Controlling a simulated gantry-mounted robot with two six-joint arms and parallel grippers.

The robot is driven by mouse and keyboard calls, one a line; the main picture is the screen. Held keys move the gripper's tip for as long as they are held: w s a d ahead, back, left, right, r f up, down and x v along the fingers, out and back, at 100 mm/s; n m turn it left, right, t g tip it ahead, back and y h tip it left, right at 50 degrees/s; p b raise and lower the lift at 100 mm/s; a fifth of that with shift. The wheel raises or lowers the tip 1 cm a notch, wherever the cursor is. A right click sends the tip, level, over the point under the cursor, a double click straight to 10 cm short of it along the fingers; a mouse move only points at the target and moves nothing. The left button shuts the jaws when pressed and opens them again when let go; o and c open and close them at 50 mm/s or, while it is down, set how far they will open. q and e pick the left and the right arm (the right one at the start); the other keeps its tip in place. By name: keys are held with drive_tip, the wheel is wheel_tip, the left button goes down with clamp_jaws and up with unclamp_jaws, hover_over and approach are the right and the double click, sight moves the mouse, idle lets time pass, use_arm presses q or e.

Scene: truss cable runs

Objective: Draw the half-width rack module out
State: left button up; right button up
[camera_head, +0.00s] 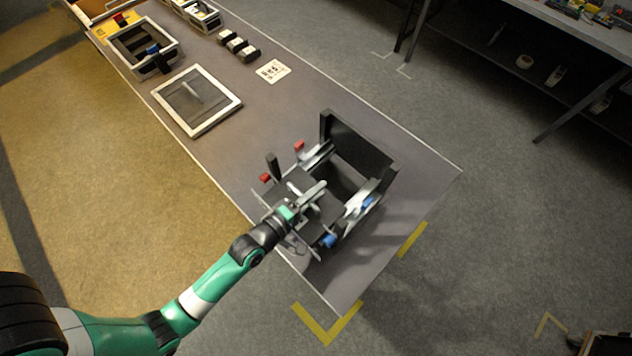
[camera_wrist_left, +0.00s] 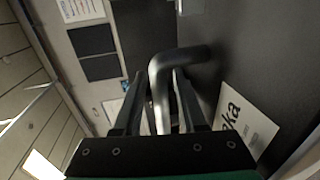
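The half-width rack module (camera_head: 322,205) is a dark flat-topped unit at the near side of a black open rack frame (camera_head: 357,150). A grey metal bar handle shows in the left wrist view (camera_wrist_left: 161,90), bent at a right angle by the module's dark face. My left gripper (camera_head: 292,212) is at the module's near side. In the left wrist view its two dark fingers (camera_wrist_left: 157,88) stand on either side of the handle. A light sliver shows beside the left finger, and contact at the tips is unclear. My right gripper is not in view.
Red (camera_head: 299,146) and blue (camera_head: 329,241) tabs stick out around the rack. A framed panel (camera_head: 196,101), a grey open bin (camera_head: 142,62) and small black blocks (camera_head: 240,46) lie farther up the table (camera_head: 420,185). The floor left of the table is clear.

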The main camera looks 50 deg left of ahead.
use_arm(q)
drive_tip(key=shift+o, duration=0.3)
drive_tip(key=shift+f, duration=0.15)
drive_tip(key=shift+s, duration=0.1)
drive_tip(key=shift+s, duration=0.25)
drive_tip(key=s+r+b, duration=0.2)
drive_tip(key=s, duration=0.8)
drive_tip(key=shift+s+d+r, duration=0.3)
drive_tip(key=shift+s+d, duration=0.05)
